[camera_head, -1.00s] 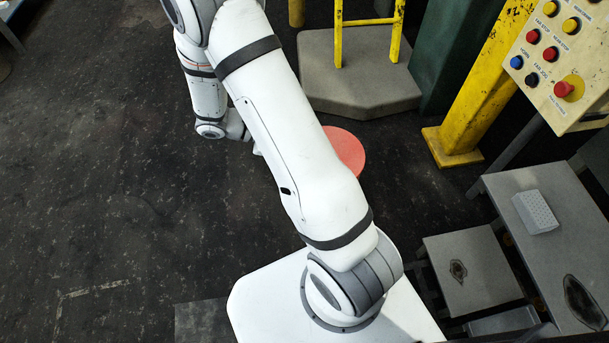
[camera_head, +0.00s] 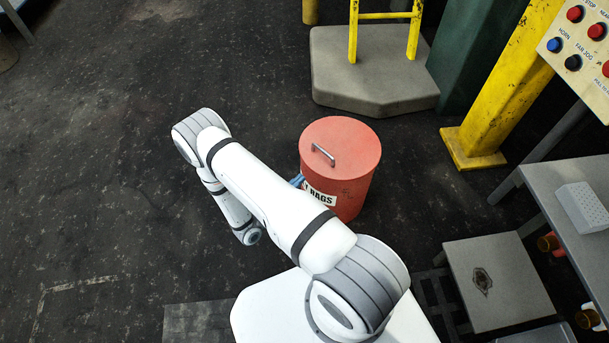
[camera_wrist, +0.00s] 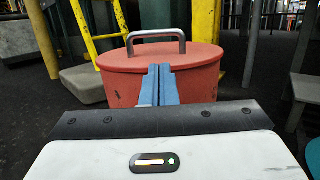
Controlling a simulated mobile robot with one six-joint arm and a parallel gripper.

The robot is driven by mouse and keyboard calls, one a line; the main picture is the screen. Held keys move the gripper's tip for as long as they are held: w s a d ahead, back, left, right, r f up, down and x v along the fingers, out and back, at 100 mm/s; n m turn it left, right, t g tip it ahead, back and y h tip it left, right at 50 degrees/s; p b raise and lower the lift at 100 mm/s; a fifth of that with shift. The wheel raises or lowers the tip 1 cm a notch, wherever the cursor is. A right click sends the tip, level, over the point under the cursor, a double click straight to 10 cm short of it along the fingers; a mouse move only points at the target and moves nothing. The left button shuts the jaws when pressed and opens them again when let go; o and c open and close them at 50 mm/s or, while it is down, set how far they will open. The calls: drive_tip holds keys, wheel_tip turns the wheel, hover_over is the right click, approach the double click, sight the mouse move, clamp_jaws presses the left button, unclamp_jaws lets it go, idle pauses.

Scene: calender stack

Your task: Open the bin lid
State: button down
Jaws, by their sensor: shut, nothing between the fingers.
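The red bin (camera_head: 345,192) stands on the dark floor with its round lid (camera_head: 358,150) closed on top. A grey metal bar handle (camera_head: 323,154) stands up from the lid. A white label reading "RAGS" is partly hidden behind my arm. In the wrist view the bin (camera_wrist: 200,90) is straight ahead, with the lid handle (camera_wrist: 157,36) above my fingertips. My gripper (camera_wrist: 160,70) has blue fingers pressed together, empty, in front of the bin's side below the lid's top. Its fingertips show beside the bin in the head view; I cannot tell whether they touch it.
A grey platform (camera_head: 375,85) with a yellow ladder stands behind the bin. A yellow post (camera_head: 500,90) and a control panel (camera_head: 588,45) are at the upper right. A grey table (camera_head: 560,215) and stool (camera_head: 495,278) stand at right. The floor at left is clear.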

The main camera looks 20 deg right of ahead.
sight(317, 166)
drive_tip(key=b+x, duration=0.1)
drive_tip(key=x, duration=0.7)
drive_tip(key=shift+b, duration=0.4)
drive_tip(key=shift+w+d+r, duration=0.1)
drive_tip(key=shift+d+r, duration=0.05)
drive_tip(key=shift+d, duration=0.3)
drive_tip(key=shift+r, duration=0.15)
